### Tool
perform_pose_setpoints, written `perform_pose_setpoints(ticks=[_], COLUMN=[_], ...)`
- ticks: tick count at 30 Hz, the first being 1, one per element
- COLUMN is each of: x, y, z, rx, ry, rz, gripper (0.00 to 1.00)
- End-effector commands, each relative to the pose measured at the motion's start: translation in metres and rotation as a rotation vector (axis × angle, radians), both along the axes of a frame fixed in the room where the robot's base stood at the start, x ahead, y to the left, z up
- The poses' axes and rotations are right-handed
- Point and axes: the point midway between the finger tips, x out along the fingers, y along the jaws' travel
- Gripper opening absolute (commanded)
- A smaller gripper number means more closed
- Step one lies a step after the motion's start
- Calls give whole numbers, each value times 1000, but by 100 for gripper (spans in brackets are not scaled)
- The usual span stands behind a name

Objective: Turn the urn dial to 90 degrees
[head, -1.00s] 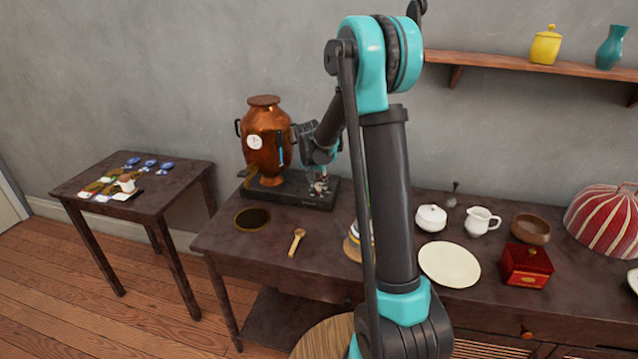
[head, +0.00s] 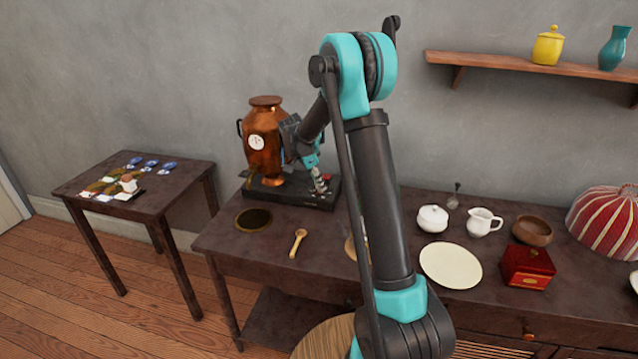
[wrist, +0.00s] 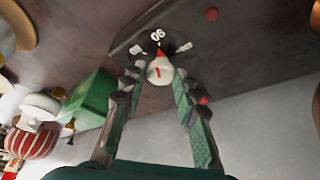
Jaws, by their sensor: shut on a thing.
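The copper urn (head: 264,145) stands on a black base (head: 265,190) at the back left of the dark table. The dial (wrist: 160,70) is a pale round knob with a short red mark, seen in the wrist view on the dark base. A white number label (wrist: 157,35), seemingly an upside-down 90, sits just beyond the knob, with smaller labels to either side. My gripper (wrist: 158,76) is shut on the dial, one finger on each side. In the head view my gripper (head: 320,182) is low at the base's right part; the dial is hidden there.
A red round part (wrist: 211,14) is on the base. A green box-like thing (wrist: 88,100) is beside my left finger in the wrist view. A wooden spoon (head: 298,243) and a dark round mat (head: 253,219) lie in front of the urn.

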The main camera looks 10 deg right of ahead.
Motion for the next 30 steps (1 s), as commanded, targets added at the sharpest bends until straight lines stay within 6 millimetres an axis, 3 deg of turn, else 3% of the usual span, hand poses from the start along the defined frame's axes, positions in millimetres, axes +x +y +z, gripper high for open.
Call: perform_pose_setpoints(ticks=[20,21,25,30], x=[0,0,0,0], y=[1,1,1,1], z=[0,0,0,0], rx=[2,2,1,1], ry=[1,1,1,0], rz=[-57,-57,-56,-57], gripper=[1,34,50,50])
